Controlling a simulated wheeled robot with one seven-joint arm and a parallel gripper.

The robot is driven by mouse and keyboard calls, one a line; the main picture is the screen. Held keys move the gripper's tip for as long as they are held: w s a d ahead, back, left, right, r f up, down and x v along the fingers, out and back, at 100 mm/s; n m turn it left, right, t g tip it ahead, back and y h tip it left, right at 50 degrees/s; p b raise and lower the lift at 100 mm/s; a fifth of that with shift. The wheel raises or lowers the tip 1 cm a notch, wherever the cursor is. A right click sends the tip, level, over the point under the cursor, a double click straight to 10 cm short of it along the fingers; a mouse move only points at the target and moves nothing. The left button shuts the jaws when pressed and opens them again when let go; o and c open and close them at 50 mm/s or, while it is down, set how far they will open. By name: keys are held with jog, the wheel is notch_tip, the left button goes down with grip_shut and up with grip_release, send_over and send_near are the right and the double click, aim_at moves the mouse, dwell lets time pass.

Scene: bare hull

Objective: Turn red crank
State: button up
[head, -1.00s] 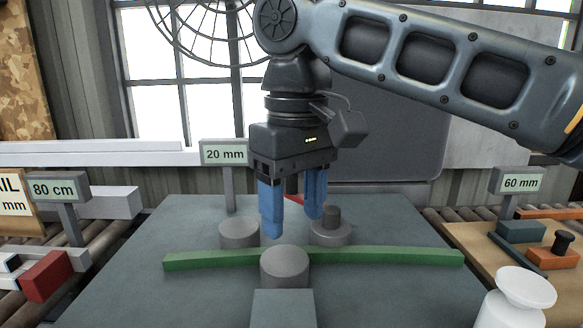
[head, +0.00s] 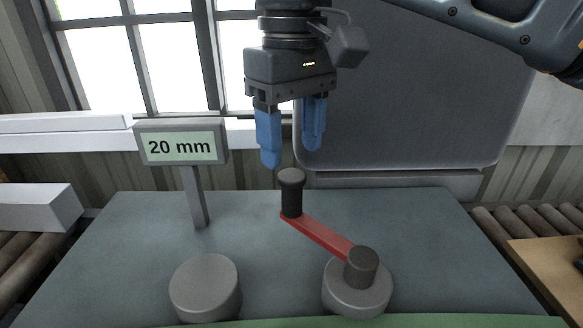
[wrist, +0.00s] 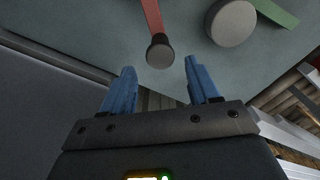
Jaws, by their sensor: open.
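The red crank (head: 322,238) is a flat red arm on the grey table. Its near right end joins a dark hub on a round grey base (head: 357,290). A black upright knob (head: 291,193) stands at its far left end. My gripper (head: 292,157) is open, its blue fingers pointing down, above the knob in the head view and apart from it. In the wrist view the knob (wrist: 160,51) and part of the red arm (wrist: 153,17) show beyond the open fingertips (wrist: 161,70), with nothing between the fingers.
A grey cylinder (head: 205,287) stands on the table (head: 130,240) left of the crank base. A "20 mm" sign (head: 181,146) on a post stands behind it. A green strip (head: 450,322) crosses the near edge. Roller conveyors (head: 515,236) flank the table.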

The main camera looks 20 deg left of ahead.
aim_at(292, 175)
notch_tip(292, 175, down, 8)
jog(key=shift+r, duration=0.2)
dwell(0.3)
grip_shut()
dwell(0.4)
